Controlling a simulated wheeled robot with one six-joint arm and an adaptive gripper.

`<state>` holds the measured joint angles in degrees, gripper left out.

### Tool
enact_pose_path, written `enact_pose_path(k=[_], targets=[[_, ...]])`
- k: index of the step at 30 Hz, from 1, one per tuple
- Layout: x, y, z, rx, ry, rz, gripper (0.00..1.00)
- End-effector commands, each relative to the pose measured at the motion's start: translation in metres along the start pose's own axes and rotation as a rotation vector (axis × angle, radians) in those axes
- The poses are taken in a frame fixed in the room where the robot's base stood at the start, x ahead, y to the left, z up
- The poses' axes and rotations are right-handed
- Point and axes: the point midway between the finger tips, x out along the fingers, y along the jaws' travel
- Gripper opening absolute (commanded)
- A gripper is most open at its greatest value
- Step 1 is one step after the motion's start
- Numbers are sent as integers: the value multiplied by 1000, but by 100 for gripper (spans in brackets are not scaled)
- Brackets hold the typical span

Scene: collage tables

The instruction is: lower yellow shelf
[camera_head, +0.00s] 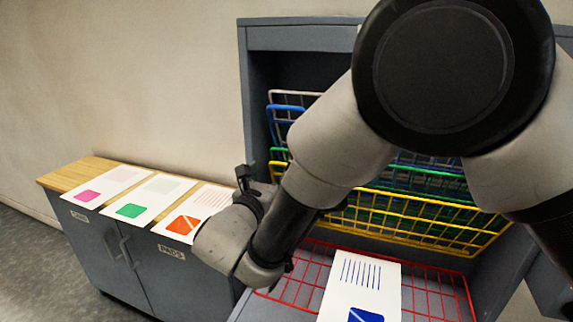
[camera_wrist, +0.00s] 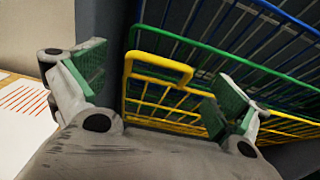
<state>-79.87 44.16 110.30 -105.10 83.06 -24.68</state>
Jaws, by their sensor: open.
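The yellow wire shelf (camera_head: 433,211) stands tilted up inside the grey rack, in front of green and blue ones. My arm hides part of its left side in the head view. In the wrist view the yellow shelf (camera_wrist: 152,94) fills the middle, with a yellow handle loop (camera_wrist: 162,62) at its upper left edge. My gripper (camera_head: 256,184) is left of the shelf's front in the head view. In the wrist view my gripper (camera_wrist: 162,88) is open, its green-padded fingers spread to either side of the handle loop. Nothing is seen gripped; I cannot tell whether a finger touches the wire.
Below, a red wire shelf (camera_head: 440,297) lies lowered, carrying a white card with a blue square (camera_head: 360,288). A grey cabinet (camera_head: 165,262) with a wooden top stands at left, holding cards with pink, green and orange squares. The grey rack (camera_head: 250,75) surrounds the shelves.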

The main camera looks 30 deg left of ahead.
Motion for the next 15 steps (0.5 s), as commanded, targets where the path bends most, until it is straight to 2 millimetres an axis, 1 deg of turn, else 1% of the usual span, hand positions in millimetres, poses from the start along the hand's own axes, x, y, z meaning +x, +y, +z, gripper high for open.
enact_pose_path(k=[1,3,7,10,15], targets=[[10,-1,0,1,1,-4,98],[22,-1,-1,1,1,-3,98],[43,-1,-1,0,2,-3,98],[53,-1,0,1,2,-2,98],[60,-1,0,1,2,-2,98]])
